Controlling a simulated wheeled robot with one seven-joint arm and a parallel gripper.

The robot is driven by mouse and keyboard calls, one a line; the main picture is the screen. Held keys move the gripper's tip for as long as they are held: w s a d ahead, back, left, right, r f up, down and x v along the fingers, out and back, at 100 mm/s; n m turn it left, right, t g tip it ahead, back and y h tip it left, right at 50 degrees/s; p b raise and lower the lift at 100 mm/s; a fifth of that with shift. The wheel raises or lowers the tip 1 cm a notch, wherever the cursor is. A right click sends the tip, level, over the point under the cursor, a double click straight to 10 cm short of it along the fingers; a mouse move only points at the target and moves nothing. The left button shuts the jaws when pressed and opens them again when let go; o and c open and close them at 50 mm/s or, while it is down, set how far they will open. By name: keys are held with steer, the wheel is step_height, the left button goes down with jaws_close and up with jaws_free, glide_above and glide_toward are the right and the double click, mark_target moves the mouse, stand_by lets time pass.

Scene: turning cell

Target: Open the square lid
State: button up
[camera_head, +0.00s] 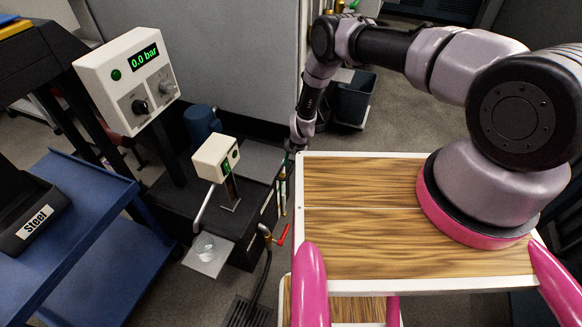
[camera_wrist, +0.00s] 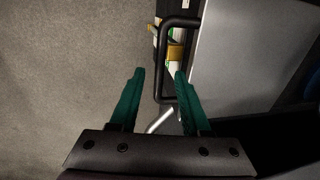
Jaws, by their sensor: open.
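The square lid is a flat grey plate (camera_head: 262,160) on the far right part of the low black machine, and it looks flat and shut. In the wrist view, the grey plate (camera_wrist: 245,55) fills the upper right. A black bar handle (camera_wrist: 163,62) stands along its left edge. My gripper (camera_wrist: 158,72) has two teal fingers, spread apart and empty, with the handle's outer bar near the gap between their tips. I cannot tell how deep the handle lies relative to the fingers. In the head view, my gripper (camera_head: 292,147) is small and partly hidden beside the lid's right edge.
A white control box (camera_head: 215,160) and a pressure display (camera_head: 128,80) stand on the machine. Pipes and a red-handled valve (camera_head: 283,236) are on its right side. A blue cart (camera_head: 95,235) is at left. My wooden-topped base is at right. A dark bin (camera_head: 355,98) stands behind.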

steer(key=shift+w+a+f, duration=0.1)
steer(key=shift+a+f, duration=0.1)
steer(key=shift+f, duration=0.65)
steer(key=shift+c, duration=0.4)
jaws_close()
stand_by(0.5)
